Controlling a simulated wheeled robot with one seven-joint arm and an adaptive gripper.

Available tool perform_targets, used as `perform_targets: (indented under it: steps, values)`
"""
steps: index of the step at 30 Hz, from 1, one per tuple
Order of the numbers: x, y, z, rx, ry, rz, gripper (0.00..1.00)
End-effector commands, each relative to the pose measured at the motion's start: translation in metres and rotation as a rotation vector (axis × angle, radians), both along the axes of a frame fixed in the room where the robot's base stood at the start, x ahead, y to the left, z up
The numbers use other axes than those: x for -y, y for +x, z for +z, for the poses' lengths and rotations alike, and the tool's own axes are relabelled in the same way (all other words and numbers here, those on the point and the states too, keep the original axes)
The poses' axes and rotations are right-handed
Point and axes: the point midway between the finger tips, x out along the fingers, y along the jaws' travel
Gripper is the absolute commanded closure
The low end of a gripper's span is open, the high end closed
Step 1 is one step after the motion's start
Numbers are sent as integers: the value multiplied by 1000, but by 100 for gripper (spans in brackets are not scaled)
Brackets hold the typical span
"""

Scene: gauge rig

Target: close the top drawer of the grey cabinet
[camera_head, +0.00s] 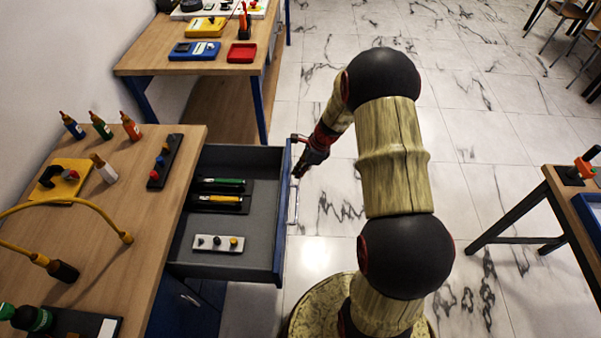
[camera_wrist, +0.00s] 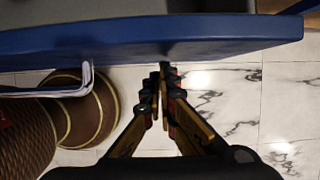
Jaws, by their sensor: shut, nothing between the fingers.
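The top drawer (camera_head: 256,210) of the cabinet is pulled out to the right from under the wooden worktop (camera_head: 115,235). Its front panel is dark blue with a pale bar handle (camera_head: 293,200) on its outer face. My gripper (camera_head: 299,172) is shut and empty, just outside the drawer front near the handle's far end. In the wrist view, the blue drawer front (camera_wrist: 150,38) spans the top and the handle (camera_wrist: 85,78) is at left. My fingertips (camera_wrist: 163,72) point at the panel's lower edge; I cannot tell whether they touch it.
Inside the drawer lie a green tool (camera_head: 220,184), a yellow tool (camera_head: 215,198) and a pale block with knobs (camera_head: 218,243). Several bottles stand on the worktop. Another bench (camera_head: 165,65) is behind, and a table (camera_head: 560,195) is at right. Marble floor between is open.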

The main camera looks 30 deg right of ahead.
Motion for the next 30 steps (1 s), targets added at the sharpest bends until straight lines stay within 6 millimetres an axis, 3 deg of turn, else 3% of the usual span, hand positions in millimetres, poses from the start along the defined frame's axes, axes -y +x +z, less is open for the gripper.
perform_targets:
  steps: [8,30]
  values:
    - [-30,20,3,-1,1,5,100]
    - [-196,130,3,-1,1,6,100]
